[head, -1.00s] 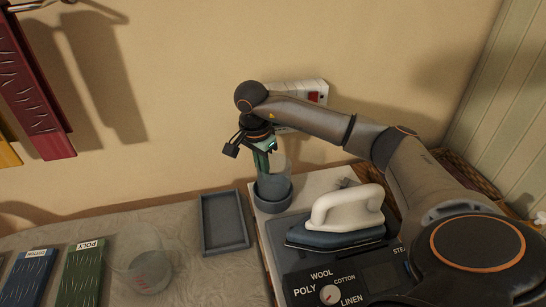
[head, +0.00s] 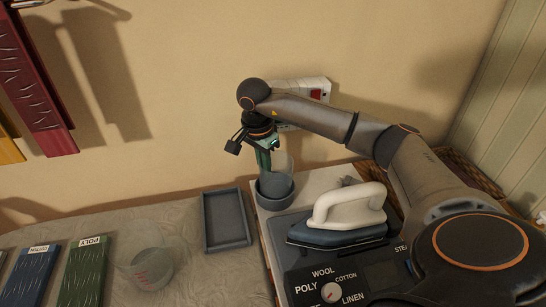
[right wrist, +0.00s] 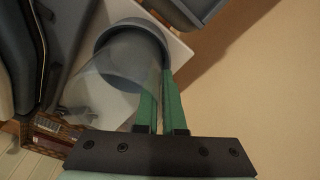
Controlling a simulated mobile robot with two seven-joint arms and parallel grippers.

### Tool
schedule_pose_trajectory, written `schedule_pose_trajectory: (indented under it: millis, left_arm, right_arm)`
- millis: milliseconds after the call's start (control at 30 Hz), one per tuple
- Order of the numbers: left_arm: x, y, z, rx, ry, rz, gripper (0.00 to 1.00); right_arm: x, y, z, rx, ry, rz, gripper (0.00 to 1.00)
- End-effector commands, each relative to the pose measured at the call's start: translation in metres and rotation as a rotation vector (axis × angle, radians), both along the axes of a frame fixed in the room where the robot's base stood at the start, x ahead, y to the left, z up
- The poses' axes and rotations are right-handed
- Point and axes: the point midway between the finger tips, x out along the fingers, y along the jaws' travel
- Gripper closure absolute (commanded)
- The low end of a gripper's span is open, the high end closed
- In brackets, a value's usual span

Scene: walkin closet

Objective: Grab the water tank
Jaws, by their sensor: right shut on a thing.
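The water tank (head: 277,178) is a clear cup-like vessel with a grey-blue base, standing at the back left corner of the ironing station. It also shows in the right wrist view (right wrist: 128,60). My right gripper (head: 265,165) reaches down to it from above. In the right wrist view its two green fingers (right wrist: 160,100) are close together at the tank's wall, shut on it. The far fingertips are partly hidden by the tank. My left gripper is not in view.
A white iron (head: 343,215) rests on the station (head: 330,260) in front of the tank. A grey tray (head: 227,220) lies to the left, with a clear measuring cup (head: 150,262) and fabric-labelled boards (head: 84,270) beyond. The wall with a power strip (head: 300,92) is close behind.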

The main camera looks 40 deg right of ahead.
Motion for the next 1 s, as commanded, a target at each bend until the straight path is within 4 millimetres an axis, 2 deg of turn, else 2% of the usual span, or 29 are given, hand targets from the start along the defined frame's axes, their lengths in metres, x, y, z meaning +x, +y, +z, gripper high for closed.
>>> schedule_pose_trajectory:
  millis: [267, 467, 667, 1000]
  left_arm:
    - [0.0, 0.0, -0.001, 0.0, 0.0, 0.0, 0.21]
    - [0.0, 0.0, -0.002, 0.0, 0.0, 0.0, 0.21]
    - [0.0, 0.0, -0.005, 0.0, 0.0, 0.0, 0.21]
    - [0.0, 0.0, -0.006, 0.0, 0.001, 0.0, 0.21]
  right_arm:
    - [0.0, 0.0, 0.003, 0.0, -0.001, 0.0, 1.0]
    - [0.001, 0.0, 0.013, 0.0, -0.003, 0.0, 1.0]
    - [0.001, 0.0, 0.032, 0.0, -0.004, -0.001, 1.0]
    - [-0.019, 0.024, 0.067, 0.0, -0.003, 0.002, 1.0]
